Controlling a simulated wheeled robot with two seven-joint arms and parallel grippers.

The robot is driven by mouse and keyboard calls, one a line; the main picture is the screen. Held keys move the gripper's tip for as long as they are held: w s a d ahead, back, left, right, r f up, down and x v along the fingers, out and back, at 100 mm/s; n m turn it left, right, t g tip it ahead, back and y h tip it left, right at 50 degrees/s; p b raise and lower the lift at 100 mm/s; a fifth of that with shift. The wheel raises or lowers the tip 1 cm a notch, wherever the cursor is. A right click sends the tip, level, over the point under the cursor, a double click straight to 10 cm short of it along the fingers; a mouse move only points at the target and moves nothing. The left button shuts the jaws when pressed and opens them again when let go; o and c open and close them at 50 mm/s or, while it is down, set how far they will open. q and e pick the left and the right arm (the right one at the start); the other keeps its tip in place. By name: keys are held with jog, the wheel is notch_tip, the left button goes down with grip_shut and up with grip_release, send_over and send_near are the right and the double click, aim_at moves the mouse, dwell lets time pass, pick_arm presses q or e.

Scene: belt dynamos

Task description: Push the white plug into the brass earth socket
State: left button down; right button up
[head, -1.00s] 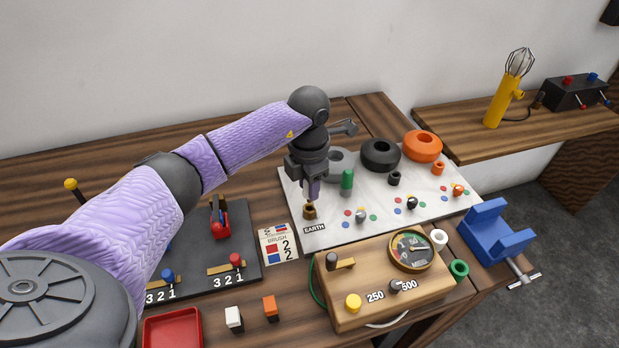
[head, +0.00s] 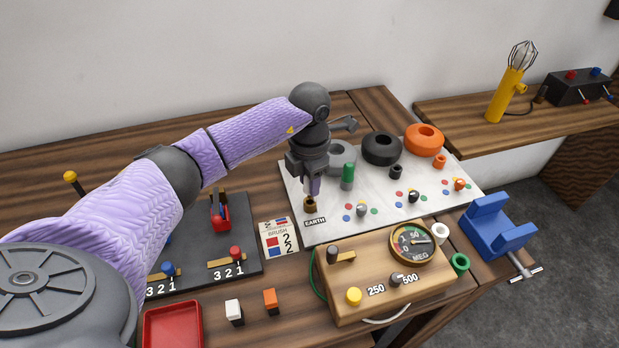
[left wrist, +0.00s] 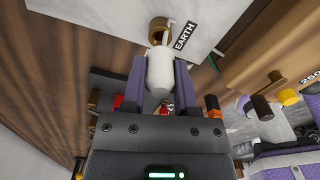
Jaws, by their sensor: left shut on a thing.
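The white plug (left wrist: 160,72) is held between the purple fingers of my left gripper (head: 312,190), which is shut on it. In the left wrist view the gripper (left wrist: 160,85) has the plug's thin end pointing at the brass earth socket (left wrist: 157,33). The thin end overlaps the socket's edge in that view; I cannot tell whether it has entered. In the head view the brass socket (head: 310,205) stands on the white board just below the fingertips, beside the EARTH label (head: 315,222). The fingers mostly hide the plug there.
The white board (head: 385,215) also carries a green post (head: 347,175), black and orange rings and small knobs. A wooden meter box (head: 385,275) stands in front of it. A dark panel with levers (head: 235,220) lies left, and a blue vise (head: 497,228) right.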

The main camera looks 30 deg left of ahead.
dwell(0.6)
pick_arm(q)
jog(key=shift+f+b, duration=1.1)
jog(key=shift+f, duration=0.6)
jog(key=shift+c, duration=1.6)
grip_release()
notch_tip(320, 180, up, 10)
jog(key=shift+r+p, duration=0.1)
jog(key=shift+p, duration=0.95)
